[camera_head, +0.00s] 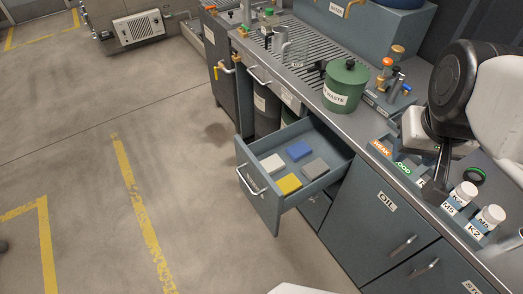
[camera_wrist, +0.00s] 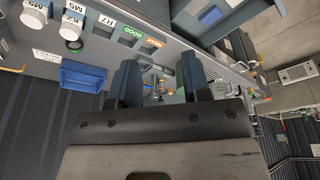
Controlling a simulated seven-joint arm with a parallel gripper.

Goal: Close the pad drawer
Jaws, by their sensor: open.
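The pad drawer (camera_head: 270,200) is pulled out from the cabinet below the counter. Its metal handle (camera_head: 250,184) is on the front panel, facing the floor area. A white pad (camera_head: 272,164), a blue pad (camera_head: 299,150), a yellow pad (camera_head: 288,184) and a grey pad (camera_head: 315,168) lie inside. Part of the drawer (camera_wrist: 232,22) also shows at the top of the wrist view. My gripper (camera_head: 437,192) is above the right part of the counter, well apart from the drawer. In the wrist view its two fingers (camera_wrist: 160,82) are apart with nothing held between them.
White-capped bottles (camera_head: 463,195) stand on the counter close to my gripper. A green waste can (camera_head: 344,86) and a valve stand (camera_head: 390,90) stand farther along. The OIL cabinet door (camera_head: 385,212) beside the drawer is shut. The floor (camera_head: 90,180) left of the drawer is clear.

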